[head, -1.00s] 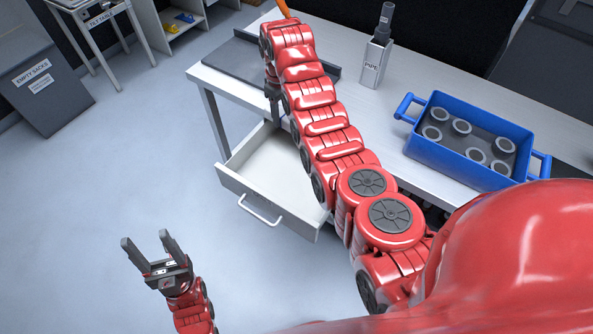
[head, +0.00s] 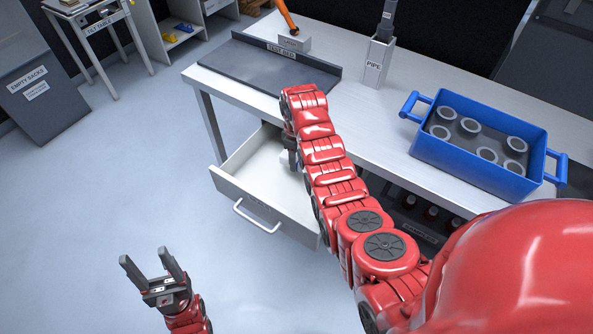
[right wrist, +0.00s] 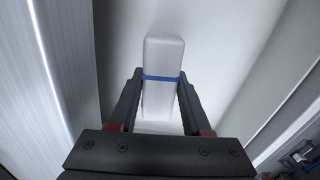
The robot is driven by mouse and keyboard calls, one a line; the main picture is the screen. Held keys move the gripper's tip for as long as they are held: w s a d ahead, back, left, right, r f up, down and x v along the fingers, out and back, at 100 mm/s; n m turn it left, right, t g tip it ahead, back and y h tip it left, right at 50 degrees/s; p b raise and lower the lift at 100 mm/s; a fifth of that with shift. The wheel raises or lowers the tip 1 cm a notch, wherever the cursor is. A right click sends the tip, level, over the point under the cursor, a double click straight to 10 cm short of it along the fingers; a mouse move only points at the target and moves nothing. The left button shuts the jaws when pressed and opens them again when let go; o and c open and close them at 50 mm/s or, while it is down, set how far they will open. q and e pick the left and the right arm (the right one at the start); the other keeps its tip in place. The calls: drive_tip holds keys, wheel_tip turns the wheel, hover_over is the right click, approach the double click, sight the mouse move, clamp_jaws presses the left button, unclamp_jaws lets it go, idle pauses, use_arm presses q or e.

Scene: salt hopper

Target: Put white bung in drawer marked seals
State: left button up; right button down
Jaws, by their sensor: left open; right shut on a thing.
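The white bung (right wrist: 163,55), a pale rounded block with a blue band, is between the fingers of my right gripper (right wrist: 160,82) in the right wrist view. The gripper is shut on it. In the head view my right gripper (head: 293,162) points down into the open drawer (head: 262,190), near its right side and the bench edge. My arm hides part of the drawer there. I cannot tell whether the bung touches the drawer floor. No marking on the drawer front is legible. My left gripper (head: 152,265) is open and empty over the floor, left of the drawer.
Dark bottles (head: 432,212) stand under the bench.

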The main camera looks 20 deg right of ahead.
sight(297, 175)
drive_tip(key=shift+f, duration=2.4)
drive_tip(key=shift+f, duration=0.1)
drive_tip(key=shift+c, duration=1.8)
unclamp_jaws()
